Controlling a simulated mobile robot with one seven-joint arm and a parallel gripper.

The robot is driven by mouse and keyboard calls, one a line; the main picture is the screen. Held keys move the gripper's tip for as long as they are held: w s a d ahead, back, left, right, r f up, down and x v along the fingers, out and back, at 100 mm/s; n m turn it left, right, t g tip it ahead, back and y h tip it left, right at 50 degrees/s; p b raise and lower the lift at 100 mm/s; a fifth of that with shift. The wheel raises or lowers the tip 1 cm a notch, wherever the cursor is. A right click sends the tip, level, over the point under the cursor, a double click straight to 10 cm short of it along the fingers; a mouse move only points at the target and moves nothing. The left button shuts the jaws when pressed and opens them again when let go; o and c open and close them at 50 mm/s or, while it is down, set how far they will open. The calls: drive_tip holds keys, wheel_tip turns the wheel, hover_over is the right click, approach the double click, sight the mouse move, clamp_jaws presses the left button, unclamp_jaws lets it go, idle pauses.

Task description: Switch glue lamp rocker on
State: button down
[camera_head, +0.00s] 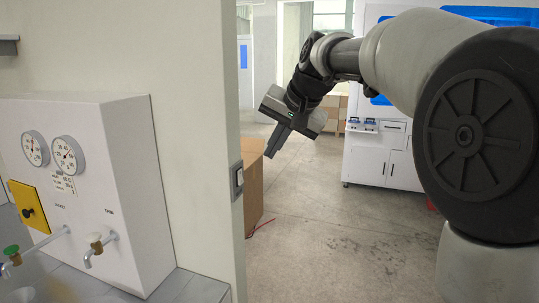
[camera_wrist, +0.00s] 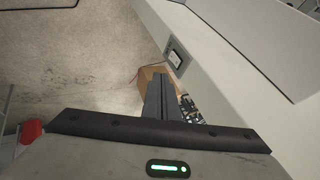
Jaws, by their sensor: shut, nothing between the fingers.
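A small rocker switch in a grey frame (camera_head: 237,181) sits on the end face of the cream wall in the head view. In the wrist view the switch (camera_wrist: 177,56) is on the wall just beyond the fingertips, slightly to their right. Its rocker position is too small to tell. My gripper (camera_head: 270,152) is shut and empty, pointing down and left, to the right of and a little above the switch. In the wrist view my gripper (camera_wrist: 158,78) shows its dark fingers together, apparently apart from the switch. No lettering on the switch can be read.
A white box with gauges (camera_head: 118,190) and taps stands left of the wall (camera_head: 205,120). A cardboard box (camera_head: 252,180) stands on the floor behind the wall end. A white and blue machine (camera_head: 368,155) is farther back. The floor (camera_head: 340,235) between is clear.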

sight(240, 177)
drive_tip(key=shift+p, duration=0.4)
drive_tip(key=shift+d+f+p, duration=0.2)
drive_tip(key=shift+f+p, duration=0.45)
drive_tip(key=shift+p, duration=0.05)
drive_tip(key=a+r+p+x, duration=0.1)
drive_tip(key=a+x, duration=0.1)
drive_tip(key=x, duration=1)
drive_tip(key=shift+a, duration=0.4)
drive_tip(key=shift+w, duration=0.15)
